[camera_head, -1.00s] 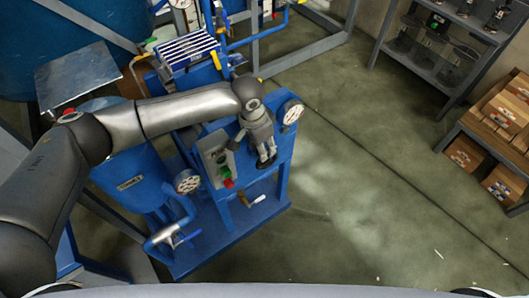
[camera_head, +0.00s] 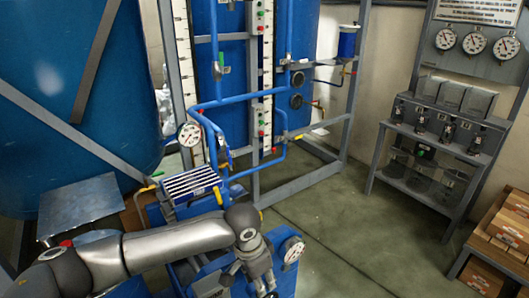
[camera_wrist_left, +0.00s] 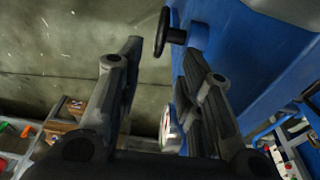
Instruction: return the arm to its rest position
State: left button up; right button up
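My left arm (camera_head: 180,243) comes in from the lower left in the head view and reaches across the blue machine. My left gripper (camera_head: 262,287) points down over the machine, beside a round white gauge (camera_head: 292,250), near the picture's bottom edge. In the left wrist view, the two fingers of the left gripper (camera_wrist_left: 160,62) stand apart with nothing between them. A black handwheel (camera_wrist_left: 163,32) on the blue machine (camera_wrist_left: 240,55) shows just beyond the fingertips. I cannot tell whether the fingers touch the machine. My right gripper is not in view.
A striped panel (camera_head: 190,184) and blue pipes stand behind the arm. A big blue tank (camera_head: 70,80) fills the upper left. A grey shelf (camera_head: 410,190) with instruments and a wooden rack with boxes (camera_head: 482,277) stand at right. The floor (camera_head: 350,232) between is clear.

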pick_arm(q)
jog(key=s+d+f+h, duration=0.35)
jog(key=s+d, duration=0.35)
jog(key=s, duration=0.5)
jog(key=s+a+f+n+t+y, duration=0.1)
jog(key=s+a+f+n+y, duration=0.15)
jog(key=s+a, duration=0.45)
jog(key=s+a+f+n+y, duration=0.1)
jog(key=s+a+n, duration=0.15)
jog(key=a, duration=0.75)
jog(key=s+a+f+n+t+y, duration=0.1)
jog(key=s+a+n, duration=0.3)
jog(key=a, duration=0.5)
notch_tip(320, 180, down, 24)
jog(key=s, duration=0.1)
jog(key=s+a+f+g, duration=0.2)
jog(key=s+f, duration=1.5)
jog(key=shift+a+f+m+y, duration=0.3)
jog(key=shift+a, duration=0.1)
jog(key=shift+s, duration=0.1)
